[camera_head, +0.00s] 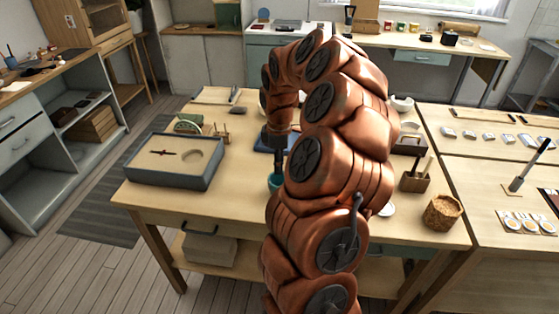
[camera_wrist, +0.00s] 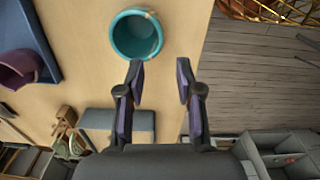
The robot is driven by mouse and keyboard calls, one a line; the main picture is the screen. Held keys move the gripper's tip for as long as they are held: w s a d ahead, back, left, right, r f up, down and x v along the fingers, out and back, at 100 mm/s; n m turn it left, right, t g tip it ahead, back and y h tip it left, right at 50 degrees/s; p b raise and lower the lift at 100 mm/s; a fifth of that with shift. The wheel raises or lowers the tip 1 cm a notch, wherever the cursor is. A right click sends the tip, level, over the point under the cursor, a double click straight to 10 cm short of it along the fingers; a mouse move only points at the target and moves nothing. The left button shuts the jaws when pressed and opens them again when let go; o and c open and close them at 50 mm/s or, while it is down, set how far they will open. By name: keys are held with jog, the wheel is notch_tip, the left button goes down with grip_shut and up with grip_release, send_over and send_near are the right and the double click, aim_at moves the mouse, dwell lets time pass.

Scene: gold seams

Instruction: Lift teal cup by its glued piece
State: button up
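The teal cup (camera_wrist: 121,37) stands on the wooden table near its edge in the wrist view, seen from above into its open mouth. A small gold-coloured patch shows on its rim at the upper right. In the head view the teal cup (camera_head: 273,182) is partly hidden by my arm. My gripper (camera_wrist: 159,68) is open and empty, its two fingertips apart. The left fingertip appears close to the cup's lower rim; I cannot tell whether they touch. In the head view my gripper (camera_head: 278,158) is just above the cup, partly hidden.
A purple cup (camera_wrist: 18,70) sits at a blue tray (camera_wrist: 45,40) left of the teal cup. A grey sand box (camera_head: 150,178) stands on the table (camera_head: 225,205) at left. A woven basket (camera_head: 442,212) and a wooden holder (camera_head: 414,182) stand at right.

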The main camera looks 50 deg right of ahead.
jog(key=shift+f+b, duration=0.75)
jog(key=shift+f, duration=1.95)
jog(key=shift+f+b, duration=1.05)
jog(key=shift+f, duration=0.75)
jog(key=shift+c, duration=0.4)
grip_shut()
